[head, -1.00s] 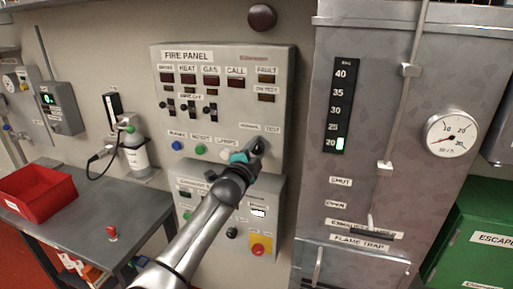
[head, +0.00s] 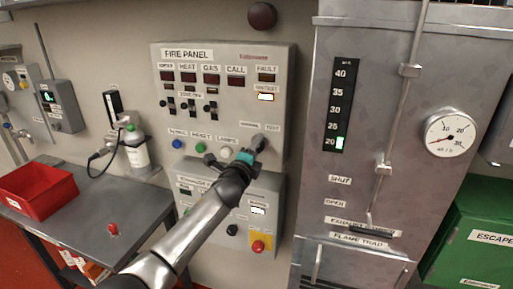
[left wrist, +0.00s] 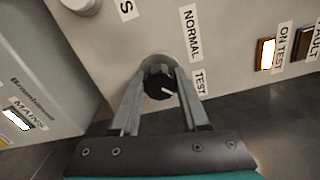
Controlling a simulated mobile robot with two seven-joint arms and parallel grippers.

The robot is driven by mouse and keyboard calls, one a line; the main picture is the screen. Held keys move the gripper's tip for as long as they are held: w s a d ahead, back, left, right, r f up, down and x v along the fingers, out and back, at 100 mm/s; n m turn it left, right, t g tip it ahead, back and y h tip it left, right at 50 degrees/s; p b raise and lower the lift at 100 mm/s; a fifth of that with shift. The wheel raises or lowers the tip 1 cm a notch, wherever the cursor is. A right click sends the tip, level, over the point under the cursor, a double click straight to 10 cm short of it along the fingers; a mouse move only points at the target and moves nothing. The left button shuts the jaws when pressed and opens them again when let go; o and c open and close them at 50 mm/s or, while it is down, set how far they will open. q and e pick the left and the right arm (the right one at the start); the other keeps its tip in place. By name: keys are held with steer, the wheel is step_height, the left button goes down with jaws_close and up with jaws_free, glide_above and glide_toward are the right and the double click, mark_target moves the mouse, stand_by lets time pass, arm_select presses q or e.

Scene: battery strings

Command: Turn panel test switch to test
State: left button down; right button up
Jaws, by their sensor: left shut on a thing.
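The fire panel (head: 222,60) is on the wall. Its test switch is a dark round knob (left wrist: 159,84) with a white pointer mark, between the NORMAL label (left wrist: 190,32) and the TEST label (left wrist: 201,82). In the left wrist view the pointer mark is turned to the TEST side. My left gripper (head: 254,148) is shut on the knob, one finger on each side; its fingers (left wrist: 158,92) also show in the left wrist view. The ON TEST lamp (head: 265,97) is lit, and it glows in the left wrist view too (left wrist: 266,54). My right gripper is not in view.
A lower control box with a red button (head: 258,247) sits below the panel. A metal cabinet (head: 310,190) with a gauge (head: 451,133) stands to the right. A table with a red bin (head: 42,192) and a bottle (head: 136,152) is at left.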

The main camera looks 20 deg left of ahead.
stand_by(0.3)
arm_select(q)
steer(key=shift+c, duration=2.1)
jaws_free()
steer(key=shift+s, duration=0.15)
steer(key=s, duration=1.5)
steer(key=shift+a, duration=0.3)
